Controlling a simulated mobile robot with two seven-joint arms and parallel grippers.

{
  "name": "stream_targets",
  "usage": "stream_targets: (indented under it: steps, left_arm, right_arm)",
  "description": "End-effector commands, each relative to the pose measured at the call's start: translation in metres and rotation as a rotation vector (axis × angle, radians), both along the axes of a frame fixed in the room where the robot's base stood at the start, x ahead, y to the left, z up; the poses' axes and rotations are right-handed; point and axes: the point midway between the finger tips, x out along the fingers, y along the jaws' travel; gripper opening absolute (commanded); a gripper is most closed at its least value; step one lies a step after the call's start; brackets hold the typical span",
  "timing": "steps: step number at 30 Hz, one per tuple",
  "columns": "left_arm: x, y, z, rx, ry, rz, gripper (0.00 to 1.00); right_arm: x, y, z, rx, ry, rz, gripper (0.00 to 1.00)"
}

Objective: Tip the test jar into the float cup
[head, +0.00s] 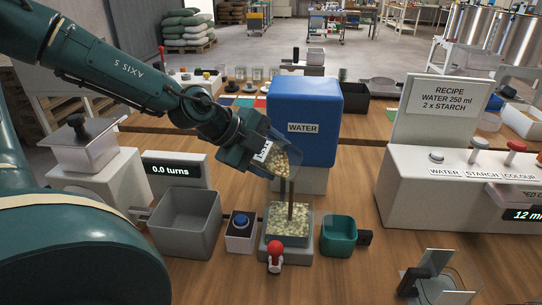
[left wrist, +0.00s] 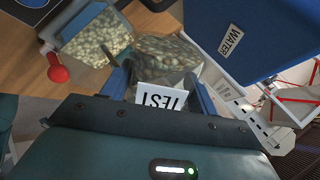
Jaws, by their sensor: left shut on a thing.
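My left gripper (head: 262,148) is shut on the test jar (head: 281,160), a clear jar with a white TEST label and pale grains inside. The jar is tilted, mouth down to the right, above a square clear cup (head: 288,233) filled with similar pale grains, likely the float cup. A thin brown upright line shows between jar and cup; I cannot tell if it is a rod or a stream. In the left wrist view the jar (left wrist: 168,58) lies between the blue fingers, with the cup (left wrist: 97,40) to its left. My right gripper is not in view.
A blue WATER tank (head: 302,110) stands just behind the jar. A red knob (head: 275,248) is in front of the cup. A grey bin (head: 187,222) and blue button box (head: 240,225) are left, a teal cup (head: 338,238) right. A recipe panel (head: 440,160) stands further right.

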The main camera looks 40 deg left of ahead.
Motion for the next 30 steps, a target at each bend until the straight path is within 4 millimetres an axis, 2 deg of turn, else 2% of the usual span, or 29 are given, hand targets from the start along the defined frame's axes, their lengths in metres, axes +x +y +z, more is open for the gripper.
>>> stream_targets:
  steps: [27,30]
  left_arm:
    - [-0.001,-0.002,-0.004,0.097,-0.023,-0.001,0.05]
    - [-0.001,-0.002,-0.004,0.099,-0.023,0.000,0.05]
  right_arm:
    - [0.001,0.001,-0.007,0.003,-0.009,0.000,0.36]
    - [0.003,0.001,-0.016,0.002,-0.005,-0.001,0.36]
